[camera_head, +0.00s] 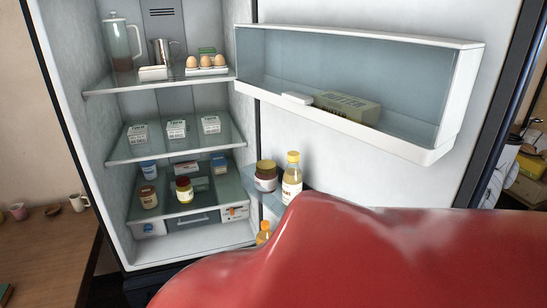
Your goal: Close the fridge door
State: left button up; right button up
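The fridge (188,106) stands open, with its lit shelves facing me. Its door (340,175) is swung wide to the right and shows its inner side. A clear door bin (360,85) on it holds a green box (347,106). A lower door shelf (262,188) holds a jar (266,176) and a bottle (292,178). The outer edge of the door runs along the right. A large red part of my own body covers the lower right and hides the door's lower part. Neither gripper can be seen.
A pitcher (119,40), a metal jug, eggs (206,62), cartons and jars stand on the fridge shelves. A wooden counter (45,255) with mugs (79,202) is at the left. Cluttered items (530,165) show beyond the door at the right.

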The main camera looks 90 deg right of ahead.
aim_at(497, 46)
jog(key=k+l+u, duration=0.1)
jog(key=k+u, duration=0.2)
jog(key=k, duration=0.25)
jog(key=k+u, duration=0.35)
jog(key=k, duration=0.2)
jog(key=k+z, duration=0.45)
jog(key=k+l+z, duration=0.1)
jog(key=k+z, duration=0.35)
jog(key=k+l+z, duration=0.3)
jog(key=z, duration=0.7)
jog(key=i+l+u, duration=0.2)
jog(key=i+l, duration=0.1)
jog(key=i, duration=0.05)
